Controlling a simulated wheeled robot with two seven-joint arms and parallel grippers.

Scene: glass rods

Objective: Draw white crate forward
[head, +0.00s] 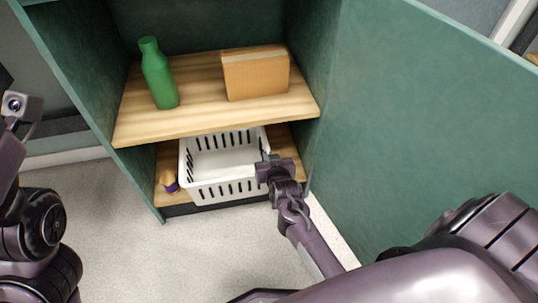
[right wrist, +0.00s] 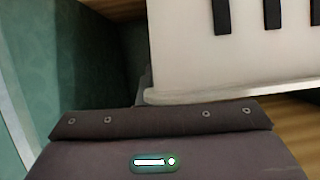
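The white crate (head: 222,190) is a slotted plastic basket on the lower shelf of the green cabinet; its inside looks empty. My right gripper (head: 266,158) is at the crate's right side near its front corner. In the right wrist view, the crate's white slotted wall and rim (right wrist: 215,92) lie close in front of the gripper body. The fingertips are hidden, so I cannot tell whether they are closed on the rim. My left arm shows at the left edge of the head view, but its fingers are not in the picture.
A small orange and purple object (head: 168,182) sits left of the crate. The upper shelf (head: 205,92) overhangs the crate's back and holds a green bottle (head: 158,75) and a brown box (head: 255,74). A green panel (head: 420,120) stands at right. The floor (head: 150,250) in front is clear.

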